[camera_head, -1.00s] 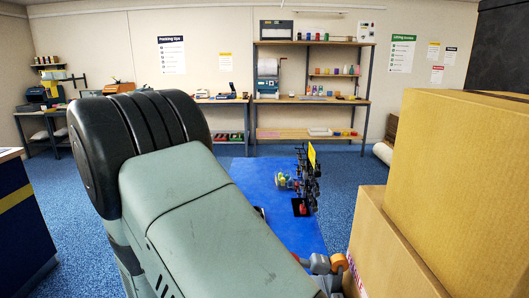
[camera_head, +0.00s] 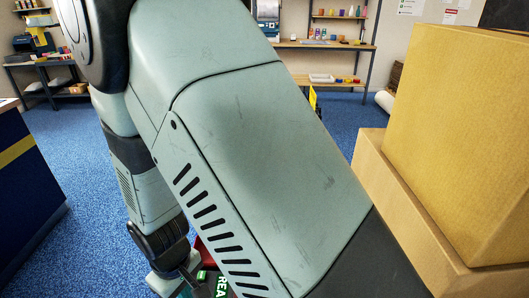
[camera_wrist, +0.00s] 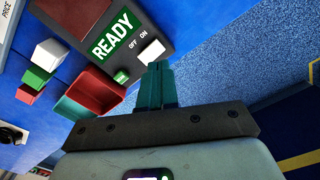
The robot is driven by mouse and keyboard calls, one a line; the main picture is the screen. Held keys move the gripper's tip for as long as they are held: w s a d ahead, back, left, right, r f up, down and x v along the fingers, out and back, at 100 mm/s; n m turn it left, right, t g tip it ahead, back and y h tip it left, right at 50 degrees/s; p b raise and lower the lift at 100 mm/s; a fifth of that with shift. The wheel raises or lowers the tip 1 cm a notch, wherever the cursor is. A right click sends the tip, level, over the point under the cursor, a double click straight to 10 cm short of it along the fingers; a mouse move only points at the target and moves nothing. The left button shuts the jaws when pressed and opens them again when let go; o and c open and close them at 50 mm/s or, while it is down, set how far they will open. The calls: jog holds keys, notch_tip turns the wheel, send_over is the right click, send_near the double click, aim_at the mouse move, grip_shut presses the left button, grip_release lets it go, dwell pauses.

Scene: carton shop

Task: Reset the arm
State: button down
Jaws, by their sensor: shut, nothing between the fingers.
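My gripper (camera_wrist: 161,84) shows in the wrist view as two teal fingers pressed together, with nothing between them. Its fingertips lie just below a white switch piece (camera_wrist: 151,51) on a dark control box (camera_wrist: 150,18) in the picture; I cannot tell whether they touch. The box carries a green READY sign (camera_wrist: 113,36), OFF and ON labels and a small green piece (camera_wrist: 121,76). In the head view my arm covers the middle, and part of the READY sign (camera_head: 222,287) shows at the bottom edge.
White (camera_wrist: 49,52), green and red blocks sit left on the blue surface. Stacked cartons (camera_head: 460,130) stand close at right in the head view. A dark counter (camera_head: 28,180) stands left.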

jog(key=shift+r, duration=0.15)
jog(key=w+d+r+m+t+y, duration=0.1)
jog(key=w+d+r+m, duration=0.2)
jog(key=d+r, duration=0.6)
jog(key=w+d+r+m+t, duration=0.25)
jog(key=d+r, duration=0.25)
jog(key=r, duration=0.8)
jog(key=s+d+r+m+t+h, duration=0.1)
jog(key=s+d+r+m+t, duration=0.1)
jog(key=s+d+r+m, duration=0.4)
jog(key=s+d+r, duration=0.4)
jog(key=d+r, duration=0.1)
jog(key=d, duration=0.2)
jog(key=shift+d+r, duration=0.2)
jog(key=shift+d, duration=0.2)
jog(key=c, duration=1.8)
grip_release()
